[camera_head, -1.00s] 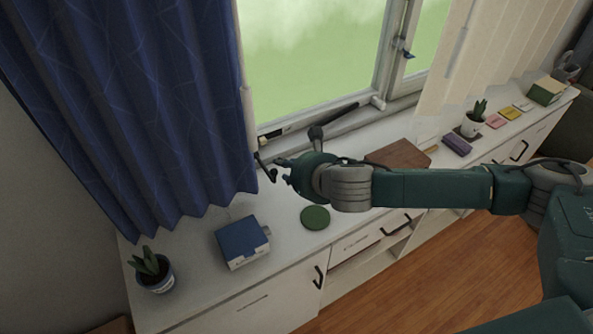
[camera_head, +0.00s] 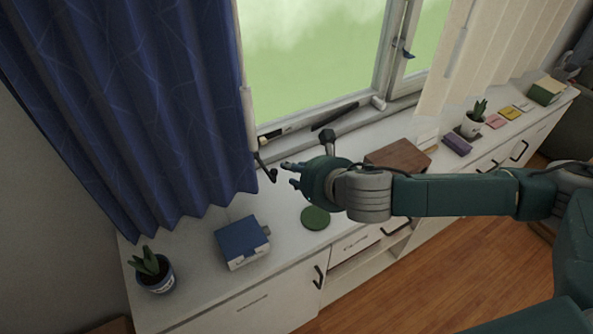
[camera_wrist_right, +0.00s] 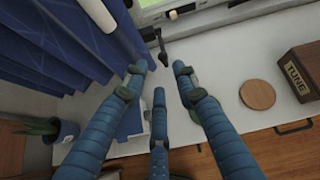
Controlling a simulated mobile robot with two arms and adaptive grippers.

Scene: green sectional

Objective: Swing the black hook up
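The black hook (camera_head: 266,171) hangs at the edge of the blue curtain, by the left end of the window, with its lower end pointing down. It also shows in the right wrist view (camera_wrist_right: 161,46), just beyond the fingertips. My right gripper (camera_head: 288,172) is to the right of the hook in the head view, with its fingers pointing toward it. In the right wrist view its three fingers (camera_wrist_right: 161,72) are spread apart with nothing between them. A small gap shows between the fingertips and the hook. My left gripper is not in view.
The blue curtain (camera_head: 150,120) hangs left of the hook. On the white cabinet top are a blue box (camera_head: 242,241), a round coaster (camera_head: 315,217), a brown box (camera_head: 398,155) and a potted plant (camera_head: 155,270). A black bar (camera_head: 335,116) lies along the window sill.

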